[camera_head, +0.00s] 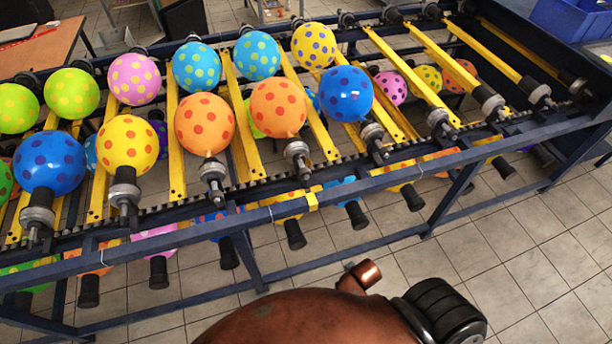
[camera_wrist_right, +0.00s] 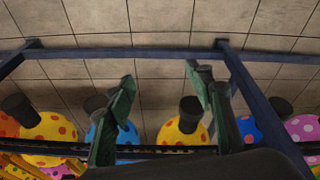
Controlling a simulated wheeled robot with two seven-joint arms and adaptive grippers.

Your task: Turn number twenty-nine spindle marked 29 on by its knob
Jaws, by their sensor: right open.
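A dark blue rack (camera_head: 330,184) carries rows of spindles with black knobs and dotted balloons. No number is legible, so I cannot tell which spindle is 29. In the right wrist view my right gripper (camera_wrist_right: 161,80) is open and empty, with green fingers spread apart. A black knob (camera_wrist_right: 190,112) in front of a yellow balloon with red dots (camera_wrist_right: 182,133) shows between the fingers, nearer the right one; I see no contact. Other black knobs (camera_wrist_right: 95,104) show to either side. In the head view neither gripper shows. Knobs (camera_head: 357,215) hang below the front rail there.
Blue (camera_head: 347,93), orange (camera_head: 278,107) and other dotted balloons fill the rack's upper side. Several yellow slats at the right are without balloons. The rack's blue bars cross the wrist view (camera_wrist_right: 150,53). Tiled floor (camera_head: 500,240) is open in front of the rack.

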